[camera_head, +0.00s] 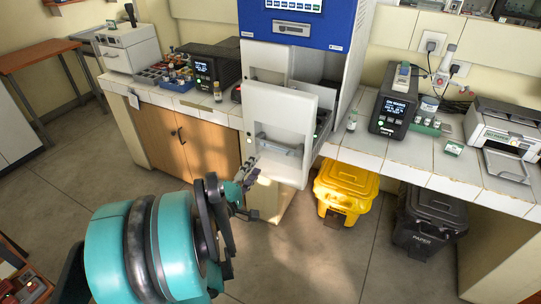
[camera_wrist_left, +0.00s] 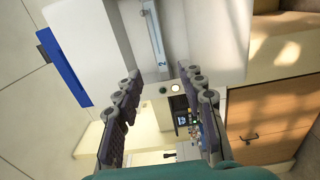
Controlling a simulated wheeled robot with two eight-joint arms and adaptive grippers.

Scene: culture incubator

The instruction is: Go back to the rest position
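My left gripper (camera_head: 245,187) is in front of and below the white door of the incubator in the head view. In the left wrist view its two jointed fingers (camera_wrist_left: 160,95) are spread apart with nothing held between them. The incubator (camera_head: 296,40) has a blue top and a white body. Its white door panel (camera_head: 265,105) stands open in front of the body, with a horizontal bar handle (camera_head: 279,147). The handle also shows in the left wrist view (camera_wrist_left: 155,40), beyond the fingertips and apart from them. My right gripper is not in view.
A tiled counter (camera_head: 355,150) runs to both sides. It bears a black device (camera_head: 392,110), small vials, a printer (camera_head: 503,130) and a blue tray (camera_head: 178,85). Below stand a yellow bin (camera_head: 346,187) and a black bin (camera_head: 431,217).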

